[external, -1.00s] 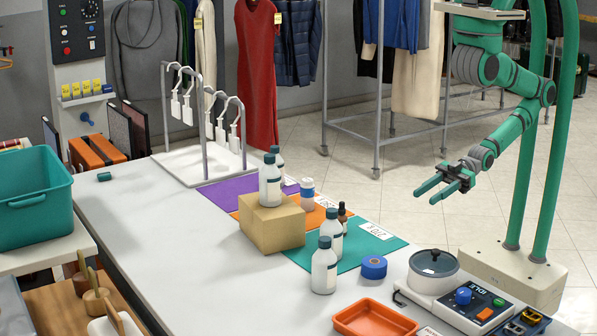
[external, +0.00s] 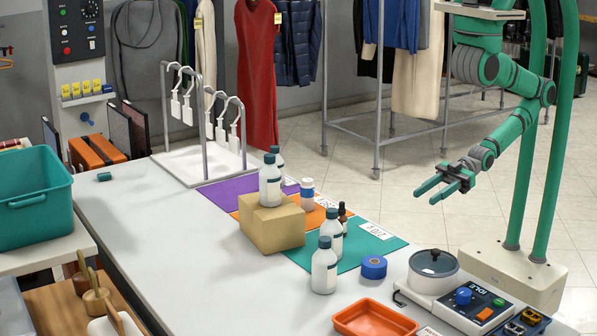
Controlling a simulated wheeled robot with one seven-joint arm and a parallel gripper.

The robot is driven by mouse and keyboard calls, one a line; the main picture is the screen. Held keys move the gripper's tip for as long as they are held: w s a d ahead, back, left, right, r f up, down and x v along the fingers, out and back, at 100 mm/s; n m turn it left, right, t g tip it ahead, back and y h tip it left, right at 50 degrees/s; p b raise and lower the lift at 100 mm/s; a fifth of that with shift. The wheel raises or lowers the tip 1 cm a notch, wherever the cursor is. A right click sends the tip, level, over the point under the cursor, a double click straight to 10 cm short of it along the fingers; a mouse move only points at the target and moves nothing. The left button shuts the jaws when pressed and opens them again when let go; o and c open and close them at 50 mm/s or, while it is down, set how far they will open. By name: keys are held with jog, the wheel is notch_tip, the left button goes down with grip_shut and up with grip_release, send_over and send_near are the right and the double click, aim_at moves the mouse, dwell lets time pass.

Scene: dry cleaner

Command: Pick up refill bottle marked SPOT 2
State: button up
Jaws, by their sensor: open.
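Several white refill bottles with dark caps stand on the table. One bottle (external: 270,186) is on top of a cardboard box (external: 272,228), with another bottle (external: 277,161) partly hidden behind it. One bottle (external: 332,234) stands on the teal mat (external: 352,259), and one bottle (external: 324,268) stands in front of it, partly covering it. I cannot read a SPOT 2 mark on any bottle. My gripper (external: 432,192) is open and empty, in the air right of the table, apart from all bottles.
A brown dropper bottle (external: 342,215), a small blue-capped bottle (external: 307,192) and a blue roll (external: 373,267) are near the bottles. An orange tray (external: 374,318) and a lidded pot (external: 433,271) are at the near right. A hanger rack (external: 205,130) stands behind. The table's left half is mostly clear.

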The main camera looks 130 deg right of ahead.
jog(key=shift+o, duration=0.6)
jog(key=w, duration=0.5)
jog(key=w+d+m, duration=0.1)
jog(key=w, duration=0.5)
jog(key=w+m, duration=0.1)
jog(key=w, duration=0.5)
jog(key=shift+d+r, duration=0.2)
jog(key=shift+d, duration=0.1)
jog(key=w+a+r+n+y, duration=0.1)
jog(key=w+r+y, duration=0.1)
jog(key=w+r, duration=0.3)
jog(key=w+a+r+y, duration=0.1)
jog(key=w+r+y, duration=0.15)
jog(key=w, duration=0.45)
jog(key=n+g, duration=0.3)
jog(key=n, duration=0.3)
send_near(329, 215)
jog(key=w, duration=0.2)
jog(key=shift+y, duration=0.45)
jog(key=shift+s+f+x, duration=0.1)
jog(key=shift+f+x, duration=0.1)
jog(key=shift+x, duration=1.6)
jog(key=shift+s+f+x, duration=0.1)
jog(key=shift+f+x, duration=0.1)
jog(key=shift+x, duration=1.6)
jog(key=shift+s+f+x, duration=0.1)
jog(key=shift+f+x, duration=0.1)
jog(key=shift+x, duration=1.6)
grip_shut()
